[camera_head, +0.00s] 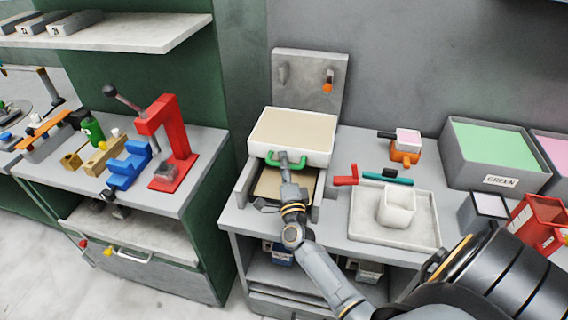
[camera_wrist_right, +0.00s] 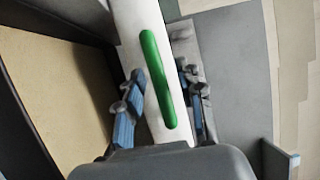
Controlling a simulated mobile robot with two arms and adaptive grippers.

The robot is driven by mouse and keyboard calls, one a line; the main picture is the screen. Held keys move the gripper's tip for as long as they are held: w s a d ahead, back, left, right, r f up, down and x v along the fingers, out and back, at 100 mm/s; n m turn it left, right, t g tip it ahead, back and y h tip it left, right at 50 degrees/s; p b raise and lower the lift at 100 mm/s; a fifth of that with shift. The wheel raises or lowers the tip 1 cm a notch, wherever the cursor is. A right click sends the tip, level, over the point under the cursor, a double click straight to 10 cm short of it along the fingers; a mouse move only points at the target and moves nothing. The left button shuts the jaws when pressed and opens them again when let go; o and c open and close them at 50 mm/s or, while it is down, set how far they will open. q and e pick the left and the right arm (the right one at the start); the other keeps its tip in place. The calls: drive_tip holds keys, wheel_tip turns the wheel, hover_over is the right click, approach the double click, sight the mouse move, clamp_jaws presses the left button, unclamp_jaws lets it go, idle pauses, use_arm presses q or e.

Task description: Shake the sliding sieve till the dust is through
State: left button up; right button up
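The sliding sieve (camera_head: 291,153) is a white box holding a flat beige layer. It sits at the back of a grey rail frame (camera_head: 245,184) on the bench. Its green handle (camera_head: 271,160) is on the front wall, and the handle also shows in the right wrist view (camera_wrist_right: 157,78). My right gripper (camera_head: 286,160) is at this handle. In the wrist view its blue-padded fingers (camera_wrist_right: 158,105) stand apart on either side of the green bar, with visible gaps. A tan surface (camera_head: 270,185) lies between the rails in front of the sieve. My left gripper is not in view.
Right of the frame are a red piece (camera_head: 346,181), a teal bar (camera_head: 388,178) and a pale tray (camera_head: 365,228) with a white cup (camera_head: 397,206). A grey bin marked GREEN (camera_head: 450,165) stands farther right. A red press (camera_head: 178,165) is on the left bench.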

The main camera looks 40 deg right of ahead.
clamp_jaws()
drive_tip(key=s+a+p, duration=0.1)
drive_tip(key=s+a, duration=0.4)
drive_tip(key=a, duration=0.1)
drive_tip(key=shift+s+a, duration=0.15)
drive_tip(key=shift+s, duration=0.05)
unclamp_jaws()
